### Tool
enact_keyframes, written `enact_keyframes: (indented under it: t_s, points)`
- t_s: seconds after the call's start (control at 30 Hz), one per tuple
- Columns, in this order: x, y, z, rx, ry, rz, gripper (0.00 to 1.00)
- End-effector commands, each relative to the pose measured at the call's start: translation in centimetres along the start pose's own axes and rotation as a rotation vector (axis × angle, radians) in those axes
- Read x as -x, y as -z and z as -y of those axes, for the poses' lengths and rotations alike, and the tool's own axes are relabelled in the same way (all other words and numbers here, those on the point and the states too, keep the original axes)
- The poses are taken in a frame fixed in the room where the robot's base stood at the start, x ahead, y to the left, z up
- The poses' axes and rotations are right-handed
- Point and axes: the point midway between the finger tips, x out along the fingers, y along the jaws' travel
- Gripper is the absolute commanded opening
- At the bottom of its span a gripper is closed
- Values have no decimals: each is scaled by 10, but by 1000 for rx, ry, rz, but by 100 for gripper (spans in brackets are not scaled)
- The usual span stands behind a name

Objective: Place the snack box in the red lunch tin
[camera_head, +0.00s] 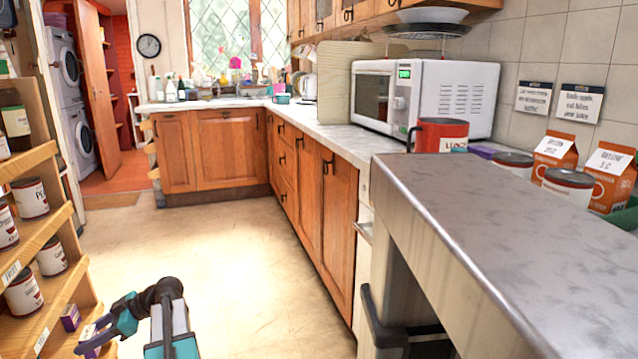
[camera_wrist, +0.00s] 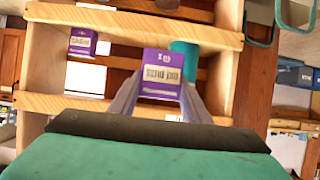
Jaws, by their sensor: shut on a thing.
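The snack box is a small purple carton with a pale label (camera_wrist: 162,73), held between the two fingers of my gripper (camera_wrist: 161,84) in the wrist view. My gripper also shows at the lower left of the head view (camera_head: 98,338), beside the wooden shelves. The box is mostly hidden there by the gripper. The red lunch tin (camera_head: 441,133) has a white label and a dark handle. It stands on the counter in front of the microwave, far to the right of my gripper. Its inside cannot be seen.
Wooden shelves (camera_head: 38,160) with several cans stand at the left. Another purple box (camera_wrist: 83,42) sits on a shelf in the wrist view. A white microwave (camera_head: 455,95), cans and orange cartons (camera_head: 553,152) surround the tin. A grey worktop (camera_head: 520,200) is in front. The floor between is clear.

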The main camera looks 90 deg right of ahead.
Motion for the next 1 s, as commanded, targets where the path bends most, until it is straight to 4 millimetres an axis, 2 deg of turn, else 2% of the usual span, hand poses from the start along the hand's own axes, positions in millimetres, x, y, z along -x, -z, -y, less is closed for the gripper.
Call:
enact_keyframes:
  t_s: [0.03,1.0]
  points:
    - [5,12,0,2,3,-1,22]
    - [78,194,10,35,69,-5,22]
